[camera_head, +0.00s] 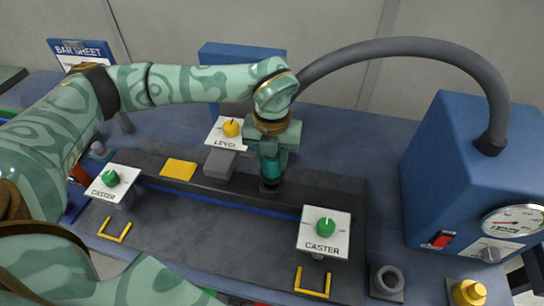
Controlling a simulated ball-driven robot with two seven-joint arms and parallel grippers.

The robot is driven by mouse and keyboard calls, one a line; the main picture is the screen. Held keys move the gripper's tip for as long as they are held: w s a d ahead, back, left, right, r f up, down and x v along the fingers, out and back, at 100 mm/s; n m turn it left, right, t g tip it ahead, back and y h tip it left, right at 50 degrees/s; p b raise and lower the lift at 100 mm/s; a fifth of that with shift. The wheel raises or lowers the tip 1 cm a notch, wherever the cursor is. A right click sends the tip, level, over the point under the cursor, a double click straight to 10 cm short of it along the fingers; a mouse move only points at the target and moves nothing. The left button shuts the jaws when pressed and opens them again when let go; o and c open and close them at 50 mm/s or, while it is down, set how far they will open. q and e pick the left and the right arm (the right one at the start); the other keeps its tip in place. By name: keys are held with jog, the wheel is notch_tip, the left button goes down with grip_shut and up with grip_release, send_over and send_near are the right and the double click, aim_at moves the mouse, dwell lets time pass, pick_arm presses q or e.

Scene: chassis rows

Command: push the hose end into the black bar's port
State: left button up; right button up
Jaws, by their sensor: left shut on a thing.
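The grey hose (400,46) arcs from the blue box at the right and passes behind my left wrist. My left gripper (271,168) points down over the black bar (330,192), right of the bar's middle. It is shut on the hose end, which is mostly hidden by the fingers. A dark round piece shows just under the fingertips at the bar's top. I cannot tell whether it is the port or the hose tip, or how deep the end sits. My right gripper is not in view.
The blue box (440,170) has a gauge (515,220) and a red switch. Two CASTER plates (310,238) with green knobs and a LEVEL plate (217,141) with a yellow knob stand around the bar. A yellow pad (178,169) lies on the bar. A grey ring (388,281) and yellow knob (468,292) stand front right.

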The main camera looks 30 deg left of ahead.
pick_arm(q)
jog(key=shift+f+b, duration=0.45)
jog(key=shift+f, duration=0.6)
jog(key=shift+f+b, duration=0.35)
jog(key=shift+f, duration=0.5)
jog(key=o, duration=1.1)
notch_tip(320, 180, up, 16)
jog(key=shift+r+p, duration=0.15)
jog(key=shift+p, duration=1.1)
